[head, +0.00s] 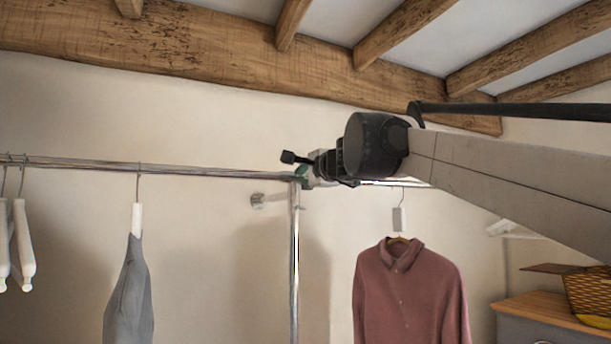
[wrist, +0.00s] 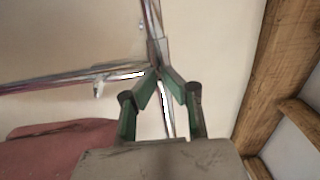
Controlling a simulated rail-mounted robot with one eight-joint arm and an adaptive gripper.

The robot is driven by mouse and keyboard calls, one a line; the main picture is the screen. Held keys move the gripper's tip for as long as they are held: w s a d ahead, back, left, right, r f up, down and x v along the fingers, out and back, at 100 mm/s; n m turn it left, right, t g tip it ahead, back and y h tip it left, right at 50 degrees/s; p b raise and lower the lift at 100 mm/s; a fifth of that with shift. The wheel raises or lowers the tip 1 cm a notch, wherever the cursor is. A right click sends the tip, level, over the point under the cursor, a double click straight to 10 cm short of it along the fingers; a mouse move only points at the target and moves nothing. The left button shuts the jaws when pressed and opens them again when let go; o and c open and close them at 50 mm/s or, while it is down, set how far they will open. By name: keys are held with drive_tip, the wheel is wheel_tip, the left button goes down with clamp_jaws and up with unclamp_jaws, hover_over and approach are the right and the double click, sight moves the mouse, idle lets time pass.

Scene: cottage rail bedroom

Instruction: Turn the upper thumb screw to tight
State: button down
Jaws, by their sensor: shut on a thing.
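My gripper (head: 301,173) is at the joint where the chrome clothes rail meets the upright post, with its green fingertips against the joint. In the wrist view, the two green fingers of my gripper (wrist: 161,76) converge at the metal fitting (wrist: 158,48) where the tubes meet. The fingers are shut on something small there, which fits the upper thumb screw. The screw is hidden between the fingertips, so its shape and how far it is turned cannot be seen. No lower thumb screw can be made out.
The chrome rail (head: 95,165) runs left from the joint, above the upright post (head: 295,255). Grey trousers (head: 128,295) and white hangers hang left; a red shirt (head: 408,290) hangs right. Wooden beams (head: 180,45) cross above.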

drive_tip(key=c, duration=1.9)
unclamp_jaws()
drive_tip(key=shift+w, duration=0.1)
drive_tip(key=v, duration=1.2)
drive_tip(key=s+d+f+n+g+h+b, duration=0.2)
drive_tip(key=s+f, duration=0.8)
drive_tip(key=f, duration=1.1)
drive_tip(key=s+d+f+n+g+h+b, duration=0.3)
drive_tip(key=s+d+f+n, duration=0.3)
drive_tip(key=f, duration=1.5)
drive_tip(key=s+d+f+n+g+h+b, duration=0.2)
drive_tip(key=s+d+f, duration=0.7)
drive_tip(key=s+f, duration=0.6)
wheel_tip(320, 180, down, 7)
drive_tip(key=shift+d+r+n+g+h+b, duration=0.15)
drive_tip(key=shift+n+g+h+b, duration=0.25)
drive_tip(key=shift+n+g+b, duration=0.6)
